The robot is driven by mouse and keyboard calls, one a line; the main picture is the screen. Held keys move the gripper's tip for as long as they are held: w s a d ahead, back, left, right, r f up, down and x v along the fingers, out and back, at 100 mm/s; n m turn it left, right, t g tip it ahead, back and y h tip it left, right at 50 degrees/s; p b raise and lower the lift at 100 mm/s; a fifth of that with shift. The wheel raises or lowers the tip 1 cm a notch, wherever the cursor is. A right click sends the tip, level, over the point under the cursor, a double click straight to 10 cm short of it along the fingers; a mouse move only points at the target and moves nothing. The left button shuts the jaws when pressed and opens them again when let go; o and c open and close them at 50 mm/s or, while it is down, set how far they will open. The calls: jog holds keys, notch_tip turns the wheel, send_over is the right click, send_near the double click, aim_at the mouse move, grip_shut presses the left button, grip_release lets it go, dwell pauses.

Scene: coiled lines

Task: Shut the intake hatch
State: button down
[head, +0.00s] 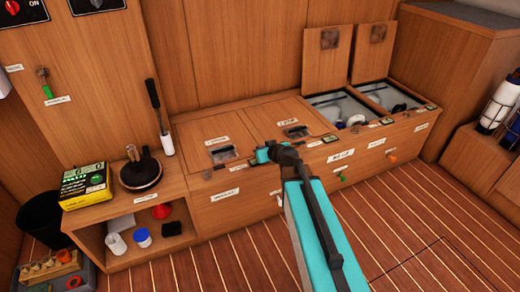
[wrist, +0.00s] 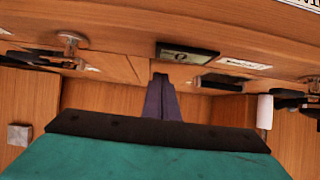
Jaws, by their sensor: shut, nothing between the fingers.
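A wooden bench runs along the wall with a row of hatches in its top. The left hatch (head: 208,128) and the one beside it (head: 278,116) lie shut. Two hatches on the right stand open, their lids (head: 336,62) and (head: 374,60) raised upright at the back. Pale fittings and dark hoses show inside both openings. The labels are too small to read, so I cannot tell which is the intake hatch. My gripper (head: 262,156) is over the bench's front edge, left of the open hatches. In the wrist view its fingers (wrist: 160,80) are together and empty.
Left of the bench, a low shelf (head: 150,206) carries a yellow box (head: 84,186) and a dark round object (head: 141,172). A black-handled tool (head: 158,115) stands near it. A grey-topped cabinet (head: 445,50) stands at the right. The striped floor in front is clear.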

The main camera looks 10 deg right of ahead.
jog(key=shift+s, duration=0.15)
dwell(0.4)
jog(key=shift+p+v, duration=0.4)
jog(key=shift+v, duration=0.9)
jog(key=p+v, duration=0.2)
jog(key=p, duration=0.2)
jog(key=shift+s+r, duration=0.2)
jog(key=shift+r, duration=0.15)
jog(key=shift+s+r+p, duration=0.15)
jog(key=shift+s+p, duration=0.05)
jog(key=shift+p, duration=0.9)
jog(key=s+p, duration=0.1)
jog(key=p, duration=0.3)
jog(key=shift+d+r, duration=0.15)
jog(key=shift+r, duration=0.2)
jog(key=p, duration=0.2)
jog(key=s+p, duration=0.1)
jog(key=p, duration=0.1)
jog(key=shift+d+r, duration=0.2)
jog(key=shift+r, duration=0.1)
jog(key=p+v, duration=0.5)
jog(key=p, duration=0.5)
jog(key=shift+s, duration=0.15)
